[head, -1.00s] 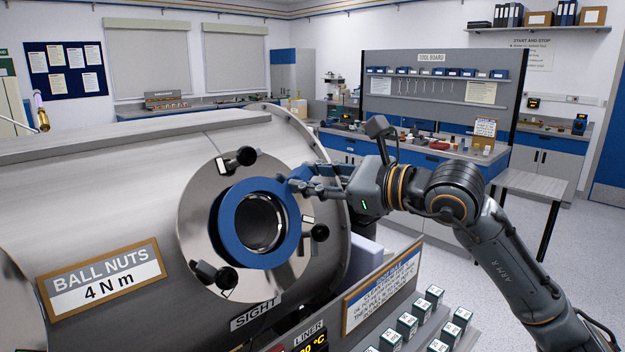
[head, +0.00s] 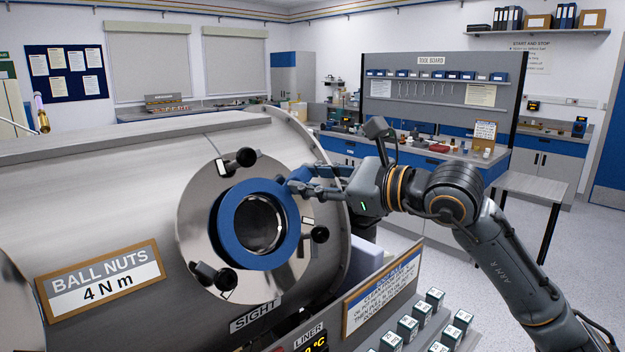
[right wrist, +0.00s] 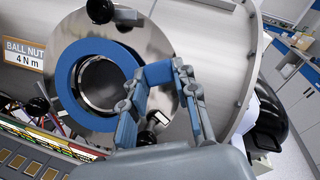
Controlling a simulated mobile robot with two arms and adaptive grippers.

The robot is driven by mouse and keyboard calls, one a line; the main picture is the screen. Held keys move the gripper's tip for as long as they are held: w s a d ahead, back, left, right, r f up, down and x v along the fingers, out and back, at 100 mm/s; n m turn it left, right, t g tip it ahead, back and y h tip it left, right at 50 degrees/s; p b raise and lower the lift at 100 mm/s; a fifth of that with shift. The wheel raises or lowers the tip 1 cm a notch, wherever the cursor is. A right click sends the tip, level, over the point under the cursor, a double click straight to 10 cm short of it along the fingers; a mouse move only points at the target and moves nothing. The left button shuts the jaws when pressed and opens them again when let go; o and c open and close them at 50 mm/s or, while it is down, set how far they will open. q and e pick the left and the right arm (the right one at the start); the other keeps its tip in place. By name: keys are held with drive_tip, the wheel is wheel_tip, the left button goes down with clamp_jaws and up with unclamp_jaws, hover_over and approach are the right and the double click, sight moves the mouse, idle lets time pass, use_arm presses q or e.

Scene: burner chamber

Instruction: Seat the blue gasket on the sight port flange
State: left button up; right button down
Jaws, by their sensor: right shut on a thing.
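The blue gasket (head: 228,226) is a flat ring with a tab at its upper right. It stands upright in front of the round steel sight port flange (head: 195,220), around the dark glass opening (head: 262,224). I cannot tell whether its back touches the flange. My right gripper (head: 298,183) is shut on the tab, coming from the right. In the right wrist view the gasket (right wrist: 66,83) lies left of the fingers, over the flange (right wrist: 153,40), and its tab sits between the fingertips (right wrist: 158,76). My left gripper is not in view.
Black ball-nut clamps, one at the top (head: 240,158), one at the right (head: 318,234) and one at the lower left (head: 208,272), stand around the flange rim. A sign panel (head: 385,290) and several small labelled blocks (head: 408,326) are at the lower right.

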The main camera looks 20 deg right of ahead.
drive_tip(key=shift+w+f, duration=0.1)
drive_tip(key=shift+w+a+f, duration=0.2)
drive_tip(key=shift+w+f, duration=0.05)
drive_tip(key=shift+w, duration=0.3)
drive_tip(key=c, duration=1)
unclamp_jaws()
drive_tip(key=shift+o, duration=0.2)
